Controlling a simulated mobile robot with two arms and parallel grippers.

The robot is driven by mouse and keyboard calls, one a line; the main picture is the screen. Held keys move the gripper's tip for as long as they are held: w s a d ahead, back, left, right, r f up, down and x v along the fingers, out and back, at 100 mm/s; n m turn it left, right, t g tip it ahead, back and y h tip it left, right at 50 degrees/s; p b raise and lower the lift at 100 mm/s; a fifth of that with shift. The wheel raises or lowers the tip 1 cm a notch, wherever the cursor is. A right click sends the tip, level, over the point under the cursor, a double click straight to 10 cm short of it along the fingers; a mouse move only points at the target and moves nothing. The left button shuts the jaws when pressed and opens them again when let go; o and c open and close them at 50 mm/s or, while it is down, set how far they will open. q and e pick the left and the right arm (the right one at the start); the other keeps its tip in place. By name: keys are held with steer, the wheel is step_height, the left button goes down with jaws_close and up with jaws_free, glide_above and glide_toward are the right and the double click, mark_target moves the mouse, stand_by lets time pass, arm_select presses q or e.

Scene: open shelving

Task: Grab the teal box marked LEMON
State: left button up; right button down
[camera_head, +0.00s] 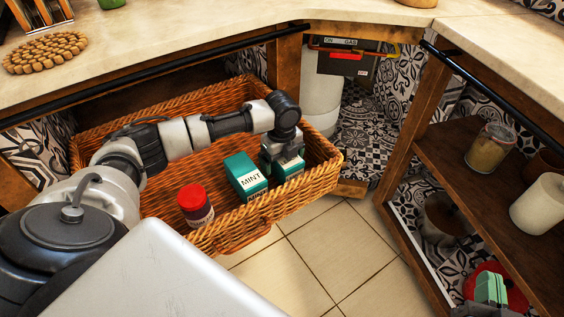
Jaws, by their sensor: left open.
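My left gripper (283,158) reaches down into the wicker basket (258,212) from above. It is open, with its fingers at a teal box (291,168) near the basket's right end. The gripper covers much of this box, and I cannot read its label. Left of it stands a second teal box (244,176) with a white label reading MINT. No LEMON marking is readable in this view. My right gripper is not in view.
A red-lidded jar (194,204) stands in the basket left of the MINT box. Right, a shelf (463,160) holds a glass jar (489,149) and a white canister (541,205). The tiled floor (310,258) in front is clear.

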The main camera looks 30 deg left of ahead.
arm_select(q)
steer(key=shift+c, duration=0.4)
steer(key=c, duration=0.9)
steer(key=shift+c, duration=0.2)
steer(key=shift+r, duration=0.2)
